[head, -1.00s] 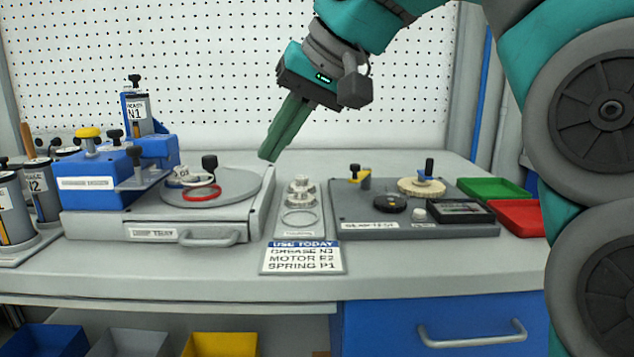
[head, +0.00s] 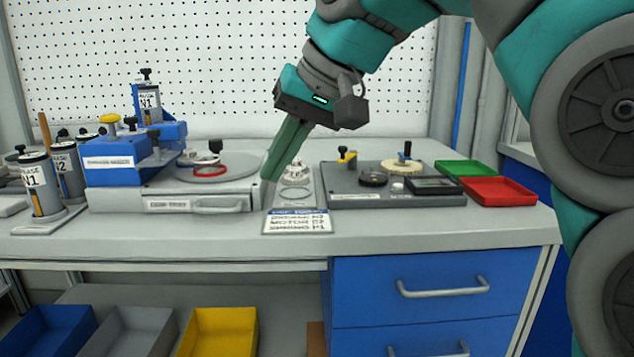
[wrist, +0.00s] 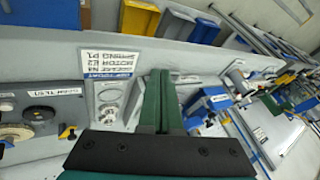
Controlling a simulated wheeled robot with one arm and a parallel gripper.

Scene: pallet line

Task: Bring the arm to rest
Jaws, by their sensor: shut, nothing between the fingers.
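My gripper (head: 268,178) is shut and empty, its green fingers pointing down and slightly left. In the wrist view the fingers (wrist: 157,78) lie together beside a narrow plate with metal parts (wrist: 110,95). My arm reaches in from the upper right. I cannot tell the exact height of the fingertips above the bench.
A label card (head: 298,222) lies at the bench's front edge. Green (head: 468,168) and red (head: 498,190) trays sit at the right. Grease cylinders (head: 42,185) stand at the left. Blue, grey and yellow bins (head: 218,330) are below. A pegboard (head: 220,70) stands behind.

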